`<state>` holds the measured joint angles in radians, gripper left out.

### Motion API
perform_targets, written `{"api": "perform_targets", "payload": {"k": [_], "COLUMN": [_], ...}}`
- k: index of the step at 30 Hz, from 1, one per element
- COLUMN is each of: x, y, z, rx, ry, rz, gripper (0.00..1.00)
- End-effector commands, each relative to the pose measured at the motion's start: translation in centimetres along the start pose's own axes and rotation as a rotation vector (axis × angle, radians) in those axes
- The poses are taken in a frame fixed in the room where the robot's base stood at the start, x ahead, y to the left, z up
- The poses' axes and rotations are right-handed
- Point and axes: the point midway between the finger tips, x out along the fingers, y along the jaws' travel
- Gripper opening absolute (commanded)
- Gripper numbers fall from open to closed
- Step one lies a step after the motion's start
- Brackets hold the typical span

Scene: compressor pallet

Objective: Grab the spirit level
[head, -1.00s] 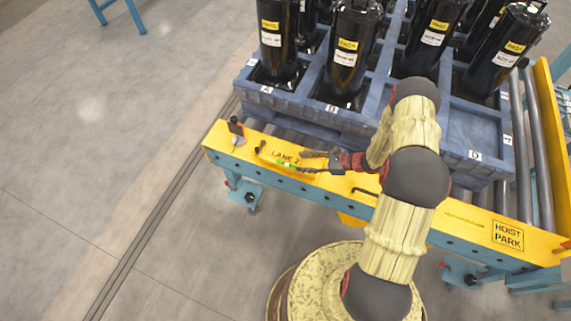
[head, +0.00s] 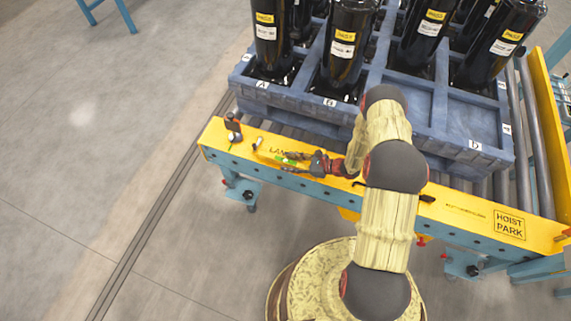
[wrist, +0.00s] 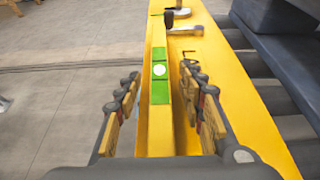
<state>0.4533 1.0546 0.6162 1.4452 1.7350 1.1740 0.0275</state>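The spirit level is a long yellow bar with a green vial; in the wrist view (wrist: 160,90) it runs away from me along the yellow rail, between my fingers. In the head view the green part of the level (head: 287,160) shows on the rail near the lane label, partly covered by my gripper (head: 303,161). In the wrist view my gripper (wrist: 160,84) is open, with one finger on each side of the level and a visible gap on both sides. The level's near end is low in the wrist view.
The yellow rail (head: 455,210) carries a dark handle and small items, including a dark-topped object (head: 233,126) at its left end. A blue pallet (head: 300,104) with several black compressors (head: 345,45) stands behind it on rollers. Open floor lies to the left.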

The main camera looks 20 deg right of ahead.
Motion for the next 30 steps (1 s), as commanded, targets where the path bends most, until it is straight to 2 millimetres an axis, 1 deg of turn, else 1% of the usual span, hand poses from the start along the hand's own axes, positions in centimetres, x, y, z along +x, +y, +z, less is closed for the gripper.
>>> {"api": "perform_targets", "payload": {"k": [7,27,30], "x": [0.09,0.08,0.08], "y": [-0.04,-0.01,-0.01], "z": [0.04,0.03,0.03], "rx": [0.0,0.0,0.0], "ry": [0.0,0.0,0.0], "rz": [-0.001,0.0,0.0], "gripper": [0.39,0.01,0.0]}}
